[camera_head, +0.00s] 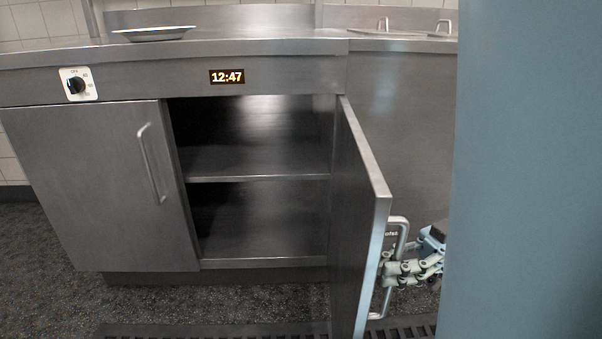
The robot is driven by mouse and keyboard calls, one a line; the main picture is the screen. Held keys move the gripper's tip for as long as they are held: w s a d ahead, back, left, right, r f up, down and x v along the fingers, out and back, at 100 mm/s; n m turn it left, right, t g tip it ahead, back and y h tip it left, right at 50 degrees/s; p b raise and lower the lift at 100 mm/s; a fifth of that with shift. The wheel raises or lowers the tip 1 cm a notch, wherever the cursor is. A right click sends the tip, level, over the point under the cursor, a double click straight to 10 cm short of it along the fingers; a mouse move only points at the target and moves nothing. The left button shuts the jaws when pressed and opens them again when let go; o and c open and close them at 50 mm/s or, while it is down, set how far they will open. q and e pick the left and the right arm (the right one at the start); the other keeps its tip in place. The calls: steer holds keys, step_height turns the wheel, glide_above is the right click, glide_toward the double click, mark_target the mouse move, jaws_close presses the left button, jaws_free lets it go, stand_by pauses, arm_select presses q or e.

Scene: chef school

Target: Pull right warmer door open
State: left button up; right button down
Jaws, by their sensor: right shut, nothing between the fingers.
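The right warmer door (358,215) stands wide open, swung out toward me from its hinge side on the right of the opening. Its bar handle (402,237) is on the outer face, turned to the right. My right gripper (391,274) is shut at this handle, with its fingers overlapping the bar in the picture. Nothing shows held between the fingers, and whether they touch the bar is hard to tell. The left warmer door (100,185) is closed, with its own bar handle (151,163). My left gripper is not in view.
The open right compartment shows a bare middle shelf (255,178) and looks empty. A plate (153,33) lies on the steel counter (250,47). A dial (77,85) and a clock display (227,77) sit on the front panel. A dark floor grate (215,330) runs along the front.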

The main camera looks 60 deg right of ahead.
steer(key=shift+w+d, duration=0.15)
steer(key=shift+w, duration=0.05)
steer(key=c, duration=1.6)
jaws_free()
steer(key=shift+c, duration=0.2)
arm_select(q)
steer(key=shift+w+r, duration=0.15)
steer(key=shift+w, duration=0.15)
arm_select(e)
steer(key=o, duration=0.3)
steer(key=shift+s, duration=0.15)
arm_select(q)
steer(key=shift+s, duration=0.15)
arm_select(e)
steer(key=v, duration=1.1)
steer(key=shift+s+d, duration=0.2)
steer(key=shift+d, duration=0.15)
